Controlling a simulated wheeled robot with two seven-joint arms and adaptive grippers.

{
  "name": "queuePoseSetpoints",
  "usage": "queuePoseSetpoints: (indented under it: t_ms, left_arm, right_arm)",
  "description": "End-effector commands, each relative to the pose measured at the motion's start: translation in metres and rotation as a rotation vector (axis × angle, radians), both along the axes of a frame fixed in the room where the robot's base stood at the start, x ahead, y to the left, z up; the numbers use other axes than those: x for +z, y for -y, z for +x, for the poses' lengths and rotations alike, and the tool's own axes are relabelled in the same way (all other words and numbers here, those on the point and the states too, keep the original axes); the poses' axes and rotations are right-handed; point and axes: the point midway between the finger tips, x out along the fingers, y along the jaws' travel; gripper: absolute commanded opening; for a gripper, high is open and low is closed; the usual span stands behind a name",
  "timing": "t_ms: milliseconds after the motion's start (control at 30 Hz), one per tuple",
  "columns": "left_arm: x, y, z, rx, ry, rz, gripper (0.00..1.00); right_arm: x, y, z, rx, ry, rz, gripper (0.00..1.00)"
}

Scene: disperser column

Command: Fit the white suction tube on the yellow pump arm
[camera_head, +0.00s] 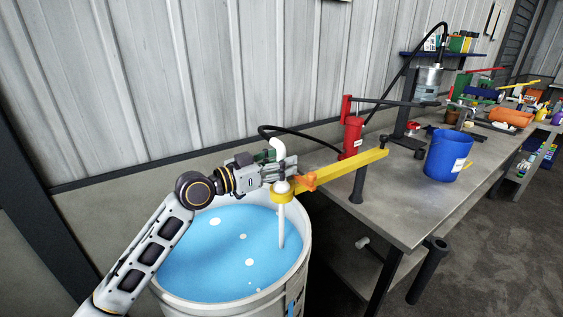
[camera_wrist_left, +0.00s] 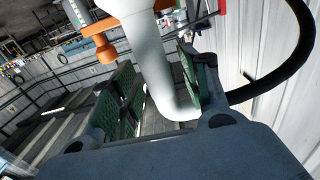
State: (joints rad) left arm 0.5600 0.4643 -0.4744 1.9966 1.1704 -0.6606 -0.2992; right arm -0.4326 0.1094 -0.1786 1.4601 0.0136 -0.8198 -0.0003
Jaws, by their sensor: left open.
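The white suction tube (camera_head: 281,225) stands upright at the ring on the end of the yellow pump arm (camera_head: 345,171), its lower part dipping into blue liquid. Its bent top shows above the ring. An orange knob (camera_head: 311,180) sits beside the ring and also shows in the left wrist view (camera_wrist_left: 100,45). My left gripper (camera_head: 277,165) is at the tube's upper part, just above the ring. In the left wrist view the tube (camera_wrist_left: 150,50) passes between its open green-padded fingers. How firmly the tube seats in the ring is hidden. My right gripper is out of view.
A white drum (camera_head: 298,274) of blue liquid stands below the ring. A black hose (camera_head: 300,134) runs behind the gripper. The grey workbench (camera_head: 400,205) at right carries a red pump post (camera_head: 353,137) and a blue bucket (camera_head: 446,156). A corrugated wall stands close behind.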

Motion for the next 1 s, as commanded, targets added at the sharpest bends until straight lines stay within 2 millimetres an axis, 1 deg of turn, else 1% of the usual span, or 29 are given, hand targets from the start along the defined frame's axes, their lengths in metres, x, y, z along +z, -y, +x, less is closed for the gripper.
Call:
queuePoseSetpoints:
  t_ms: [267,1000]
  left_arm:
    - [0.0,-0.013,-0.008,0.002,0.001,0.001,0.46]
    - [0.0,-0.074,-0.049,0.001,0.0,0.001,0.46]
  right_arm:
    - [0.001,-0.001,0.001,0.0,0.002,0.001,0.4]
    - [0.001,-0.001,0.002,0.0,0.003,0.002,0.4]
